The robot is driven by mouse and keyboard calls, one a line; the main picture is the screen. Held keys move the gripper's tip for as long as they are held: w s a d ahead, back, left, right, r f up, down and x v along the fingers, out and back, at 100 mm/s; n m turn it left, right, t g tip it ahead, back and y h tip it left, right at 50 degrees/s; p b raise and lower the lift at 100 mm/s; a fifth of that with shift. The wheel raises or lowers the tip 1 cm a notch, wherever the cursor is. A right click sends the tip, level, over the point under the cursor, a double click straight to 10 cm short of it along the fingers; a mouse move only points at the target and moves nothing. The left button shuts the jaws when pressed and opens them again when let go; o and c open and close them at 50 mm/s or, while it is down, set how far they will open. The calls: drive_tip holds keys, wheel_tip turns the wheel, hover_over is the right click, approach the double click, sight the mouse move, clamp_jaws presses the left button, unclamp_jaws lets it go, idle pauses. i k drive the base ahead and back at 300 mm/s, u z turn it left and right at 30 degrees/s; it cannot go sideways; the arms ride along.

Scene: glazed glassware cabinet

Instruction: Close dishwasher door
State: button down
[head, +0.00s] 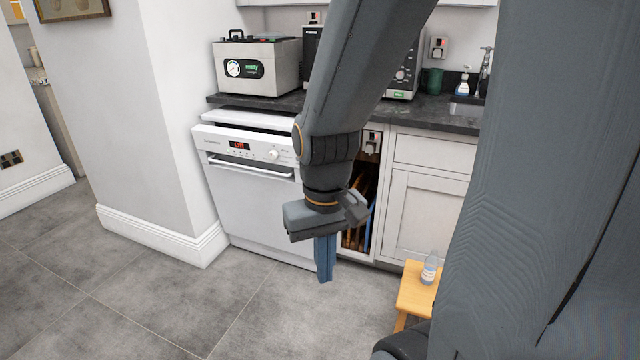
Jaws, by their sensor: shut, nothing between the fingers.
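The white dishwasher (250,205) stands under the dark counter at the centre left. Its door (240,190) is nearly upright, with its top edge tilted out from the counter front and a gap showing behind it. The control panel has a red lit display, a knob and a handle bar (250,168) below. My gripper (325,272) points down with its fingers shut and empty. In the picture it overlaps the right side of the door; I cannot tell whether it touches. My arm hides the door's upper right corner.
A white wall corner (165,110) stands just left of the dishwasher. A narrow open slot and white cabinets (425,215) are to the right. A small wooden stool (413,292) with a bottle (429,270) stands at the lower right. The grey tiled floor (200,300) in front is clear.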

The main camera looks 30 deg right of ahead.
sight(249, 189)
drive_tip(key=z, duration=0.4)
drive_tip(key=k, duration=0.2)
drive_tip(key=u, duration=1.1)
drive_tip(key=i, duration=1.25)
drive_tip(key=z, duration=0.9)
drive_tip(key=i, duration=0.35)
drive_tip(key=z, duration=0.3)
